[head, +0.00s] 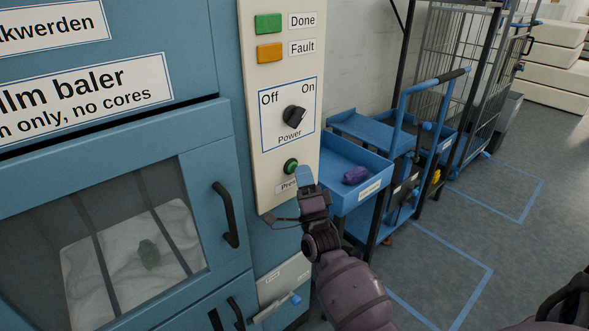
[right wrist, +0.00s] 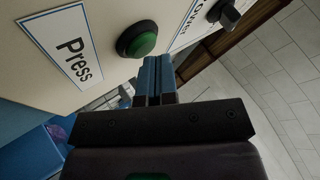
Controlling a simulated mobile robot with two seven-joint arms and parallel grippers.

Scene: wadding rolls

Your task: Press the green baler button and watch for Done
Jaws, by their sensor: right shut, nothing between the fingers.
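The green baler button (head: 291,167) sits low on the cream control panel (head: 262,100), above the Press label. My right gripper (head: 305,178) is shut and empty, its blue fingertips just right of and slightly below the button in the head view. In the right wrist view the green button (right wrist: 140,40) with its black collar is beside the fingertips (right wrist: 154,62); I cannot tell whether they touch. The Done lamp (head: 268,23) is a green block at the panel top, and the orange Fault lamp (head: 270,53) is below it. My left gripper is not in view.
The power knob (head: 294,116) is above the button. The baler door (head: 100,190) with its window and black handle (head: 226,215) is at the left. A blue trolley (head: 345,210) holding a purple item (head: 355,175) stands close right of the panel. Floor is open further right.

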